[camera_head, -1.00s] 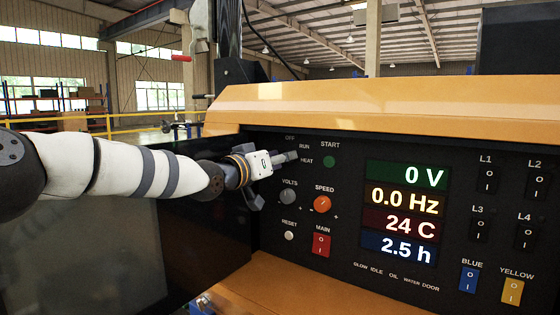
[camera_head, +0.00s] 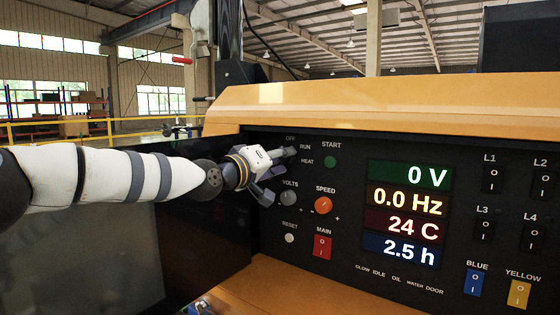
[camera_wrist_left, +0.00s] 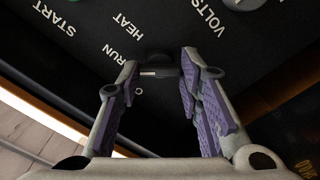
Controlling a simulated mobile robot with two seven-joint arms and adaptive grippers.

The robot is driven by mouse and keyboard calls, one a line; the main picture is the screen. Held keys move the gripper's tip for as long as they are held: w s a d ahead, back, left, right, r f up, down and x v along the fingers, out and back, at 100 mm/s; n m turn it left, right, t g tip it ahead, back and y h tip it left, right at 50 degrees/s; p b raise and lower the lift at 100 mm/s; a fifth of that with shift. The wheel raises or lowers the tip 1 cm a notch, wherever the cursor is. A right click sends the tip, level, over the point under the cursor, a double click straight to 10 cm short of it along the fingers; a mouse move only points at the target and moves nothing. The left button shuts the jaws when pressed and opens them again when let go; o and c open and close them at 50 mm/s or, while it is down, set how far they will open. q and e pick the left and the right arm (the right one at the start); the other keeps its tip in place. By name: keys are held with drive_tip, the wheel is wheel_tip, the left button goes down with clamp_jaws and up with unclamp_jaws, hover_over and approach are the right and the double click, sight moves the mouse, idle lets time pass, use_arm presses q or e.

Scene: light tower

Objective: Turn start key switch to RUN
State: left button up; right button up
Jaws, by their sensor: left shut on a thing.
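The start key switch (camera_wrist_left: 158,66) is a dark round knob with a pale bar on it, seen in the left wrist view among the HEAT, RUN and START labels. My left gripper (camera_wrist_left: 157,75) has its two purple-padded fingers on either side of the knob, shut on it. In the head view my left gripper (camera_head: 283,157) reaches the panel (camera_head: 340,210) from the left and hides the switch below the OFF and RUN labels. The switch's exact setting is hard to tell. My right gripper is not in view.
The green START button (camera_head: 331,161) is just right of the gripper. The grey VOLTS knob (camera_head: 288,198) and orange SPEED knob (camera_head: 323,205) lie close below it. The lit display (camera_head: 408,213) reads 0 V. An open dark door (camera_head: 110,255) lies below my left arm.

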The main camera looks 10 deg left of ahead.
use_arm(q)
drive_tip(key=shift+d+f, duration=0.1)
drive_tip(key=shift+f, duration=0.1)
drive_tip(key=o, duration=1.2)
drive_tip(key=shift+c, duration=0.2)
drive_tip(key=shift+r, duration=0.1)
drive_tip(key=v, duration=1.2)
